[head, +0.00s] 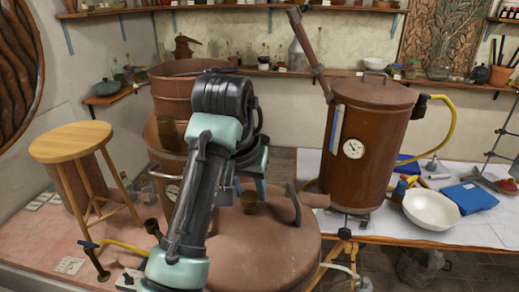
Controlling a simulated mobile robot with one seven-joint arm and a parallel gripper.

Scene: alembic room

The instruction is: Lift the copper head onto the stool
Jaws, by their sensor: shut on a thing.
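The copper head (265,252) appears to be the broad, brown domed piece in the front middle, with a short collar (249,202) and a curved handle (294,205) on top. The round wooden stool (72,142) stands at the left, its seat bare. My arm comes up from the bottom and bends down over the dome. My gripper (257,184) is mostly hidden behind the arm, just above the dome. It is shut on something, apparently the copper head. The contact itself is hidden.
A tall copper vessel (367,140) with a gauge stands on the right table, beside a white bowl (431,209) and a blue folded item (469,196). Another copper vessel (187,90) is behind my arm. A yellow hose (122,246) lies between stool and dome.

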